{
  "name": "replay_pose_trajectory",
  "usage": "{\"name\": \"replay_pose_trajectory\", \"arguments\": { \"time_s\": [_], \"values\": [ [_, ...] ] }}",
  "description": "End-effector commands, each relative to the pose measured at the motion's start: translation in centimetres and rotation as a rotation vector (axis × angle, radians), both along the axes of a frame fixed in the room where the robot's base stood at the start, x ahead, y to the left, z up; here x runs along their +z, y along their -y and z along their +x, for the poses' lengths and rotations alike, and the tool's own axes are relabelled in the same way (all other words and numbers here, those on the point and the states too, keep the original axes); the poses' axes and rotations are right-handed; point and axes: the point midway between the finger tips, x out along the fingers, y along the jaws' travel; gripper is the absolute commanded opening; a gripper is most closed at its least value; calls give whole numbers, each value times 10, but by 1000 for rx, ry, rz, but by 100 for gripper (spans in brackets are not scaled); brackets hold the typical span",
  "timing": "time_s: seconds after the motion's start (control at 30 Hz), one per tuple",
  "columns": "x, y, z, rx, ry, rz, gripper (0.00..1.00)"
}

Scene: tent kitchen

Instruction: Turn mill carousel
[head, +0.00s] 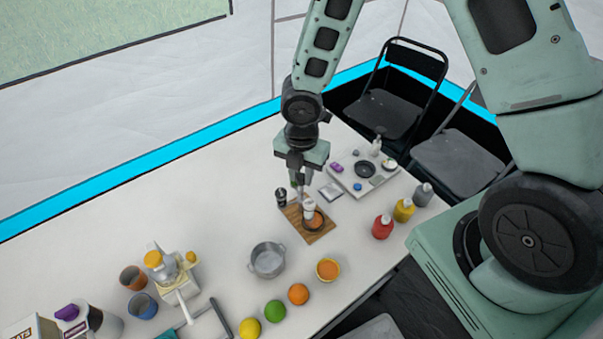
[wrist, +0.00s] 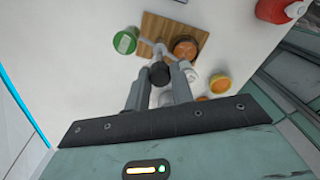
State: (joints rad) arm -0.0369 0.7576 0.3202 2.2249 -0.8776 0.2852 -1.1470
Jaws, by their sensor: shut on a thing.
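The mill carousel stands on a wooden board (head: 322,234), which also shows in the wrist view (wrist: 152,27). Pale arms (wrist: 150,45) spread from its middle. It carries a green-topped jar (wrist: 125,41), a brown-orange-topped jar (wrist: 185,47) and a white jar (wrist: 191,76). In the head view I see a dark jar (head: 281,197) at its left and a white one (head: 309,208) at its right. My gripper (head: 297,186) points down over it. In the wrist view the fingers (wrist: 158,82) are close around a dark round knob (wrist: 159,72). The carousel's base is partly hidden.
A metal pot (head: 267,261), an orange bowl (head: 328,269) and several fruits stand in front. Red (head: 382,227) and yellow (head: 404,210) bottles are at right. A tray (head: 378,176) with small items lies behind. The table's left rear is clear.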

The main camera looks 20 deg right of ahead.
Motion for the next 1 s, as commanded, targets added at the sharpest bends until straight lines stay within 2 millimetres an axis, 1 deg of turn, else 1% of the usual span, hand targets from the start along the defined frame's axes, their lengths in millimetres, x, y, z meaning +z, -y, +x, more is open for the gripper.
{"name": "replay_pose_trajectory", "arguments": {
  "time_s": [1.0],
  "values": [
    [-1, -1, 1, -964, 3, 2, 0]
  ]
}}
